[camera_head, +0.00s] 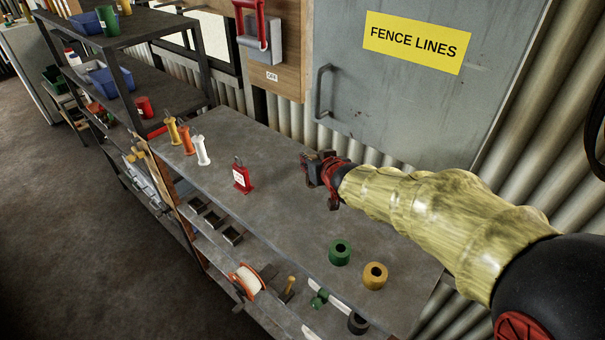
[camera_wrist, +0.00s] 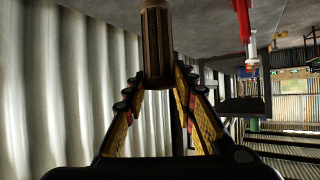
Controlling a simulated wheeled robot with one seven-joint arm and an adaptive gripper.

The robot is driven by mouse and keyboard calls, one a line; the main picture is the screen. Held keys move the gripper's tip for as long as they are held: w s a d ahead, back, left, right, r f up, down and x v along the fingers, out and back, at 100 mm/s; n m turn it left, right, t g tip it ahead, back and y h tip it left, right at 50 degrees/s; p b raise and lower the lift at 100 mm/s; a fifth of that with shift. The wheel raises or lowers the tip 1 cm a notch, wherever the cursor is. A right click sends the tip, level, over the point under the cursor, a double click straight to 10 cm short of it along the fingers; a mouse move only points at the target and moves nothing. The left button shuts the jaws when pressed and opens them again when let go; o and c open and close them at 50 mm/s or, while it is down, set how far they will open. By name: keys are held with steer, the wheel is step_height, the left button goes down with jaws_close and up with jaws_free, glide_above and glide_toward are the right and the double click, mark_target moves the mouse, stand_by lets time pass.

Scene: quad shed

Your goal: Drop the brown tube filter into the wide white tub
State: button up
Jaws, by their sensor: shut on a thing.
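The brown tube filter (camera_wrist: 156,45) is between the two fingers of my gripper (camera_wrist: 158,88) in the wrist view. My gripper is shut on it, and the tube reaches up to the grey bench surface in that picture. I cannot tell whether it touches the bench. In the head view my gripper (camera_head: 322,180) is over the back part of the workbench (camera_head: 290,215), near the grey door. The held filter is hard to make out there. I see no wide white tub in either view.
A red tagged item (camera_head: 241,178) stands left of my gripper. Yellow, orange and white handles (camera_head: 202,151) stand farther left. A green ring (camera_head: 340,252) and a yellow ring (camera_head: 375,275) lie at the front right. The bench middle is clear. The corrugated wall (camera_wrist: 60,90) is close.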

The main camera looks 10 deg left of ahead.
steer(key=w+a+f+p, duration=0.1)
steer(key=w+a+f, duration=0.2)
steer(key=f, duration=0.6)
steer(key=shift+w, duration=0.9)
steer(key=shift+f, duration=0.1)
steer(key=shift+f, duration=0.15)
steer(key=o, duration=1.1)
steer(key=b+v, duration=0.2)
steer(key=v, duration=1)
